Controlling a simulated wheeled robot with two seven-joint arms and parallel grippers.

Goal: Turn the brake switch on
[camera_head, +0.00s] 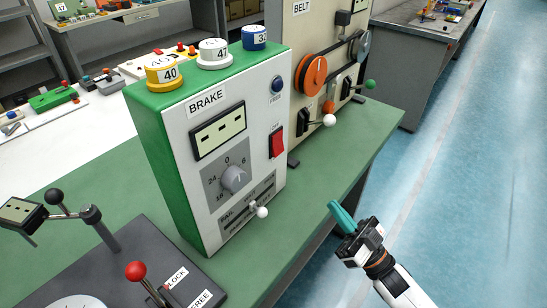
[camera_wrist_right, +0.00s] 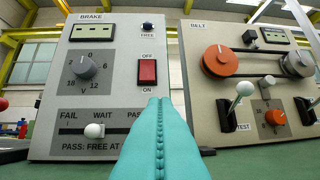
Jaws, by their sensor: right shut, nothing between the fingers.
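The brake box (camera_head: 208,150) is a green box with a pale front panel marked BRAKE, standing on the green table. Its red rocker switch (camera_head: 277,143) is on the right of the panel. In the wrist view the switch (camera_wrist_right: 147,73) has OFF above it and ON below it; I cannot tell which side is pressed in. My right gripper (camera_head: 342,213) has teal fingers, shut and empty, beyond the table's front edge and apart from the panel. In the wrist view its fingertips (camera_wrist_right: 160,101) point towards the panel, below the switch. My left gripper is not in view.
The BRAKE panel also has a dial (camera_head: 234,178) and a slider with a white knob (camera_head: 262,211). The belt box (camera_head: 313,40) stands behind, with white and green-tipped levers. A dark lever unit (camera_head: 140,262) is at the front left. Open floor lies right of the table.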

